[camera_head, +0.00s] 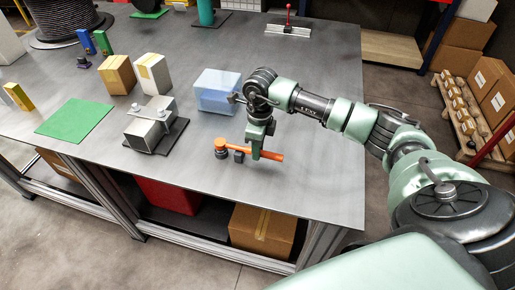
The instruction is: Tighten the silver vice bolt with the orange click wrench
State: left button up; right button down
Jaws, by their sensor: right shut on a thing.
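The orange click wrench (270,155) lies roughly level just over or on the metal table, its head to the left and its handle to the right. My right gripper (254,153) points down and is shut on the wrench's handle. The silver vice (146,132) sits on a dark base plate to the left of the wrench. Silver bolts (160,113) show on top of the vice. The wrench head and the vice are clearly apart. My left gripper is not in view.
A blue-white bin (217,91) stands behind the wrench. Two cardboard boxes (117,75) stand behind the vice, and a green mat (74,120) lies to its left. The table (323,185) is bare at the right front.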

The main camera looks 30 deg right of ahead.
jog(key=shift+r, duration=0.15)
jog(key=shift+r+p, duration=1.45)
jog(key=shift+r, duration=1)
